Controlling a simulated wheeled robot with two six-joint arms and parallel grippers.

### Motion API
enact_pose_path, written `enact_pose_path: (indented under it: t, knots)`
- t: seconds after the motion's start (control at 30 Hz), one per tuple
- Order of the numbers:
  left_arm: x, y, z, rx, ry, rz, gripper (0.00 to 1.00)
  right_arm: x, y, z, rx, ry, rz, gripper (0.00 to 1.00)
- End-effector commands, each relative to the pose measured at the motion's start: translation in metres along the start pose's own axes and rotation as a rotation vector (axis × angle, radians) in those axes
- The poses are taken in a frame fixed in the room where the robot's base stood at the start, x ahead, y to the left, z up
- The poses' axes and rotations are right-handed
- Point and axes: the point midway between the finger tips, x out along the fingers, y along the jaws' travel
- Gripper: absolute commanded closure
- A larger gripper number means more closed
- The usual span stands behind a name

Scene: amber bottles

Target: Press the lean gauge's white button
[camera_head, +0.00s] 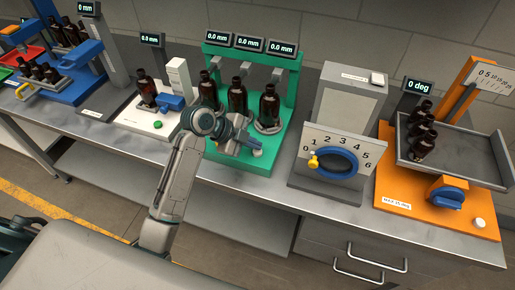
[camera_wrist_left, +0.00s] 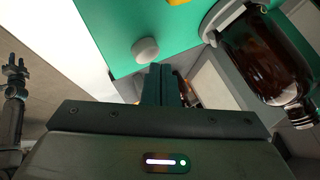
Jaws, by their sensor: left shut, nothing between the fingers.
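The lean gauge is the orange station (camera_head: 432,215) at the right of the head view. Its display (camera_head: 418,86) reads 0 deg. My left gripper (camera_head: 252,146) is shut and empty, over the green station, well left of the lean gauge. In the left wrist view the closed fingers (camera_wrist_left: 160,82) are just below a white button (camera_wrist_left: 146,50) on the green base. A second, small gripper (camera_wrist_left: 16,72) shows at left.
The green station (camera_head: 240,158) holds three bottles under displays reading 0.0 mm. A grey box with a numbered dial and blue ring (camera_head: 334,163) stands between it and the lean gauge. A white station (camera_head: 140,118) and a blue one (camera_head: 75,85) stand further left on the metal bench.

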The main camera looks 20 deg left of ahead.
Motion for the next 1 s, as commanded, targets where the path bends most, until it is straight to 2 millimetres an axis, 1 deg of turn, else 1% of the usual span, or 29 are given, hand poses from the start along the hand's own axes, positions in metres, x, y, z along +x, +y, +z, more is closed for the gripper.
enact_pose_path:
  t: [0.07,0.47,1.0]
  knots:
    - [-0.004,-0.003,-0.003,0.000,0.000,0.000,1.00,-0.005,0.000,-0.001,0.000,0.000,0.000,0.64]
    - [-0.006,-0.004,-0.004,0.001,0.000,-0.001,1.00,-0.006,0.000,-0.001,0.000,0.000,0.000,0.64]
    - [-0.040,-0.029,-0.029,0.001,0.000,0.000,1.00,-0.044,0.003,-0.004,0.000,0.000,0.000,0.64]
